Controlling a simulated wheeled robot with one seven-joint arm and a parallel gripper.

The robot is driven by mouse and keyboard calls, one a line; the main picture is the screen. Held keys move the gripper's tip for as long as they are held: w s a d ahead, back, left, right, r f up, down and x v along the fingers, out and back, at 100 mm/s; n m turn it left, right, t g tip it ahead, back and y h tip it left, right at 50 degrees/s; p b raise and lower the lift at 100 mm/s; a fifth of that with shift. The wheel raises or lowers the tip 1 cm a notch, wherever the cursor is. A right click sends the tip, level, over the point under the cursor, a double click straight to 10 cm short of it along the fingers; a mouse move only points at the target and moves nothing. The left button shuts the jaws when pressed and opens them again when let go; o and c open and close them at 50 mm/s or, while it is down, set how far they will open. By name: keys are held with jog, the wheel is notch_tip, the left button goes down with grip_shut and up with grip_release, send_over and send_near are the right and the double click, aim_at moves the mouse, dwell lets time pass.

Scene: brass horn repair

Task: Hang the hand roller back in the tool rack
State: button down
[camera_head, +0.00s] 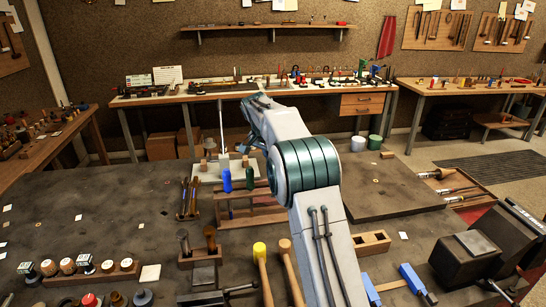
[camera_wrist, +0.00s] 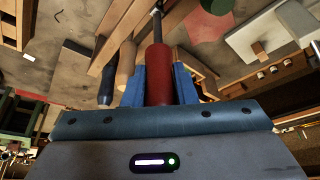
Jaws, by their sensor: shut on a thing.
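My gripper (camera_wrist: 160,84) has its blue fingers shut on a red handle (camera_wrist: 157,66) in the wrist view. A thin metal shaft (camera_wrist: 157,27) runs from the handle toward the top edge. I take this as the hand roller; its roller end is not clear. In the head view the gripper and the held tool are hidden behind my arm. A wooden rack (camera_head: 236,220) stands on the dark bench just left of my arm, with a blue handle (camera_head: 226,181) and a green handle (camera_head: 250,178) upright in it. Which slot is empty cannot be told.
Close left of the held handle, the wrist view shows a dark blue handle (camera_wrist: 107,84) and a tan handle (camera_wrist: 125,68). A yellow-headed mallet (camera_head: 260,255) and a wooden block (camera_head: 371,243) stand near my arm.

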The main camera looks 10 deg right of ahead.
jog(key=shift+f+b, duration=2.4)
jog(key=shift+f, duration=1.2)
jog(key=c, duration=1.1)
grip_release()
jog(key=v, duration=1.4)
jog(key=shift+b, duration=0.35)
